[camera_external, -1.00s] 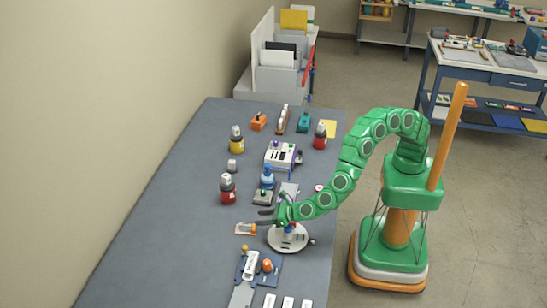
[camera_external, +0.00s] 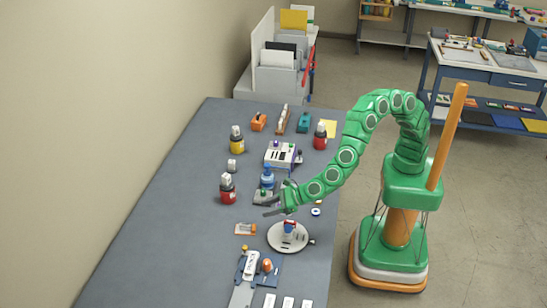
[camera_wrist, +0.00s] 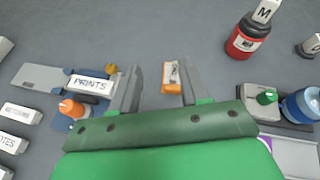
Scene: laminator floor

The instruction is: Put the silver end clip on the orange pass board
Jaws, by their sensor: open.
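A small orange board (camera_external: 237,230), which looks like the orange pass board, lies flat on the grey table left of a round white turntable. It also shows between my fingertips in the wrist view (camera_wrist: 168,87). A pale or silvery piece (camera_wrist: 173,72) shows on the board; I cannot tell whether it is the silver end clip. No other silver clip can be made out. My gripper (camera_external: 271,207) is open and empty, above the table and apart from the board. In the wrist view its two fingers (camera_wrist: 160,82) stand on either side of the board, nearer the camera.
The white turntable (camera_external: 279,245) carries a small red and blue piece. A red bottle (camera_external: 228,194) stands behind the board. A blue fixture with a PRINTS label (camera_wrist: 90,84) and an orange knob (camera_wrist: 72,108) lies in front. Bare table lies to the left.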

